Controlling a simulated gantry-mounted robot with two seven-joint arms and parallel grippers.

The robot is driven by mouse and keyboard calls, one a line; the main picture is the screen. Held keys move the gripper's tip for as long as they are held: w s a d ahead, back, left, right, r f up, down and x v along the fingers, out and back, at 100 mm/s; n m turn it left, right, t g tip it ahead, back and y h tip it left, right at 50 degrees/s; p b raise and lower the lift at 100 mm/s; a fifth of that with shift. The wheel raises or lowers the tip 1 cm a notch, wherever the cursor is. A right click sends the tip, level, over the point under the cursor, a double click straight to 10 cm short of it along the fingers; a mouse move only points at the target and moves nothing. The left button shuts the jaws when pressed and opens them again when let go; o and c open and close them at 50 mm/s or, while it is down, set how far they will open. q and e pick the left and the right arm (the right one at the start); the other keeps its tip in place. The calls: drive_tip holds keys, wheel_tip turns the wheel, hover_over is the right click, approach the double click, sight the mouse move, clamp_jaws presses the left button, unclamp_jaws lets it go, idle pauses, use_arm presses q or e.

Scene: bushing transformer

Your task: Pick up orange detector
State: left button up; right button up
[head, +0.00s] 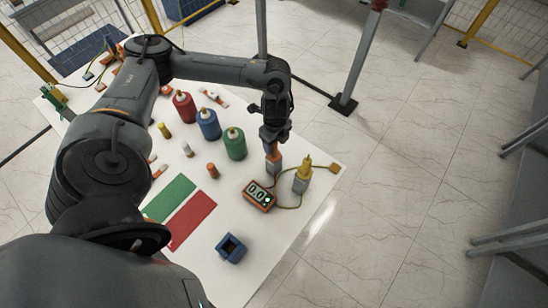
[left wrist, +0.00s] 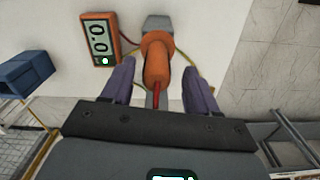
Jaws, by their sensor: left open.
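An orange, probe-shaped detector (head: 271,155) stands upright on a grey block (head: 274,168) near the table's right edge. In the left wrist view the detector (left wrist: 156,58) shows a wide orange collar and a narrower body with a red tip or lead. My left gripper (head: 270,142) is above it, pointing down. In the left wrist view the left gripper (left wrist: 157,85) is open, with one finger on each side of the detector and gaps visible. An orange meter (head: 259,194) reading 0.0 lies beside the block. My right gripper is not in view.
A yellow-topped piece on a grey block (head: 302,178) stands close to the right, with a cable near the meter. Red (head: 184,107), blue (head: 209,124) and green (head: 234,144) bottles stand left of my gripper. A blue open box (head: 231,248) sits at the front.

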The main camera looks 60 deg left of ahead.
sight(274, 157)
use_arm(q)
drive_tip(key=shift+s+a+f+p, duration=0.15)
drive_tip(key=shift+f+p, duration=0.1)
drive_tip(key=shift+f, duration=1)
drive_tip(key=shift+s+d+f+p, duration=0.1)
drive_tip(key=shift+f+p, duration=0.1)
drive_tip(key=shift+f, duration=1)
clamp_jaws()
